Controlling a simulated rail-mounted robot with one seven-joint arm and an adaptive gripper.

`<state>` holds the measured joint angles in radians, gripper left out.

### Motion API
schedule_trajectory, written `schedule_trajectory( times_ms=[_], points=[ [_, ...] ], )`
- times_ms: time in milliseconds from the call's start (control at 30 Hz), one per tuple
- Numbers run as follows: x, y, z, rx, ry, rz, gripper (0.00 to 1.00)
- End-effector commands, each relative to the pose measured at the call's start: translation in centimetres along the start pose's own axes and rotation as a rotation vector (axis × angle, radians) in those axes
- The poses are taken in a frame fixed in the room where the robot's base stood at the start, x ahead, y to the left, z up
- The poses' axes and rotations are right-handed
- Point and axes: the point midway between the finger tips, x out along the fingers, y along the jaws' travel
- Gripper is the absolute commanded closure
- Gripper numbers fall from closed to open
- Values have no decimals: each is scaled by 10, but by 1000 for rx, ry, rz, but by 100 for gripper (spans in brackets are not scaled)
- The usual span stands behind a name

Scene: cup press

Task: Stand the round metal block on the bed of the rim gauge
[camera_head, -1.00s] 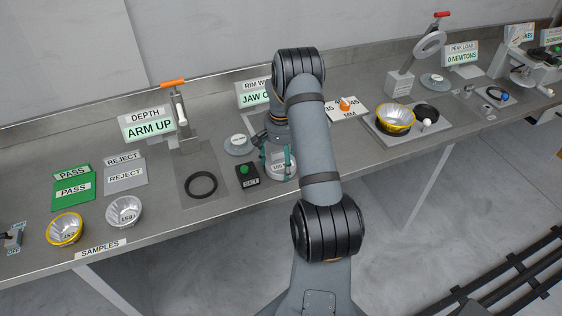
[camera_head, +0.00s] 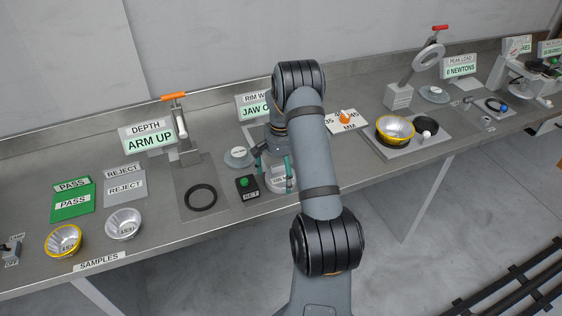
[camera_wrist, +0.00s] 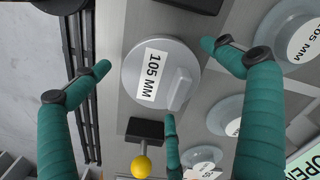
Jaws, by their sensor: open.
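A round metal block (camera_wrist: 135,72) with a "105 MM" label and a raised grip bar lies flat near the bench's front edge in the wrist view. In the head view it shows (camera_head: 279,184), partly covered by my gripper (camera_head: 274,165). My gripper (camera_wrist: 157,58) is open, its teal fingers spread around the block with gaps between. The rim gauge's "JAW" display (camera_head: 252,104) stands behind; its bed is mostly hidden by my arm, and I cannot tell whether the block rests on it. Another round block (camera_head: 239,157) sits behind; it also shows in the wrist view (camera_wrist: 303,40).
A black base with a yellow ball (camera_wrist: 141,166) is close by in the wrist view. More labelled round pieces (camera_wrist: 228,117) lie behind. The depth gauge (camera_head: 184,150) stands left.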

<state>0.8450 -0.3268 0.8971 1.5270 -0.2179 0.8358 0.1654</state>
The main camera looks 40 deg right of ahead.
Motion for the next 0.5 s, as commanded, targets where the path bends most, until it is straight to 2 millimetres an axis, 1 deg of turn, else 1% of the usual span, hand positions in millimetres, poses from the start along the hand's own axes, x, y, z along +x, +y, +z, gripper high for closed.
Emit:
schedule_trajectory(
  times_ms=[167,300,400,500],
  points=[
    [-34,-1,-2,0,8,-3,1],
    [-66,-1,-2,-1,7,-2,1],
    [-85,-1,-1,1,7,-3,1],
    [-99,0,-1,0,4,-2,1]
  ],
)
